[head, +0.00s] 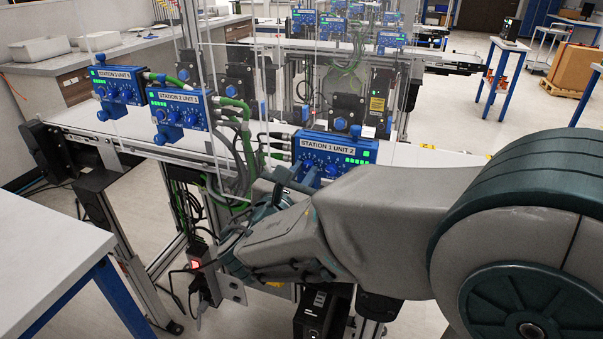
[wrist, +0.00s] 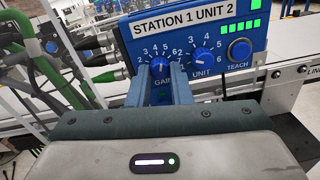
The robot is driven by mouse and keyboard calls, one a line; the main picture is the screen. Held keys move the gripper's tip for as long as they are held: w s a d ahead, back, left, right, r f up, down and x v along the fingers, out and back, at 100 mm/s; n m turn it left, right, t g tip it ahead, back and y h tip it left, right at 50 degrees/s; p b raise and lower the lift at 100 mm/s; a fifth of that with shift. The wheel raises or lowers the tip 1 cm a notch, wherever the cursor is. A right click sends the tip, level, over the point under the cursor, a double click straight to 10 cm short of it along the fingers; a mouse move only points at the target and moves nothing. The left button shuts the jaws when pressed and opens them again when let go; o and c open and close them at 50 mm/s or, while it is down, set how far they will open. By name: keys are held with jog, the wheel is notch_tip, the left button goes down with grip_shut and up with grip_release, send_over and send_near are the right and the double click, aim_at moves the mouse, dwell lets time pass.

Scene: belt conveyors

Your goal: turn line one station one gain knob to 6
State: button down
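A blue control box (head: 342,146) labelled STATION 1 UNIT 2 is in front of my gripper (head: 308,174). In the wrist view the same box (wrist: 200,72) fills the upper middle. Its blue GAIN knob (wrist: 160,67) has a numbered dial, and its pointer is roughly upward, near 4 or 5; the exact reading is unclear. The two fingers of my gripper (wrist: 161,82) stand apart, one on each side of the GAIN knob. Whether they touch it is unclear.
Other blue station boxes (head: 179,108) (head: 117,88) stand farther left along the white conveyor (head: 75,118). Green and black cables (wrist: 30,62) run left of the near box. A grey-topped table (head: 45,255) is at the lower left.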

jog(key=shift+f+m+b, duration=0.1)
jog(key=shift+m+b, duration=0.2)
jog(key=shift+b, duration=0.25)
jog(key=shift+f+m+b, duration=0.1)
jog(key=shift+m+b, duration=0.4)
jog(key=shift+b, duration=0.45)
jog(key=m+b, duration=0.2)
jog(key=b, duration=0.1)
jog(key=shift+f+b, duration=0.1)
jog(key=shift+b, duration=0.25)
jog(key=m+b, duration=0.3)
jog(key=b, duration=0.2)
jog(key=shift+r+m+b, duration=0.3)
jog(key=shift+m+b, duration=0.2)
jog(key=shift+m, duration=0.1)
jog(key=shift+r, duration=0.1)
jog(key=c, duration=1.3)
grip_release()
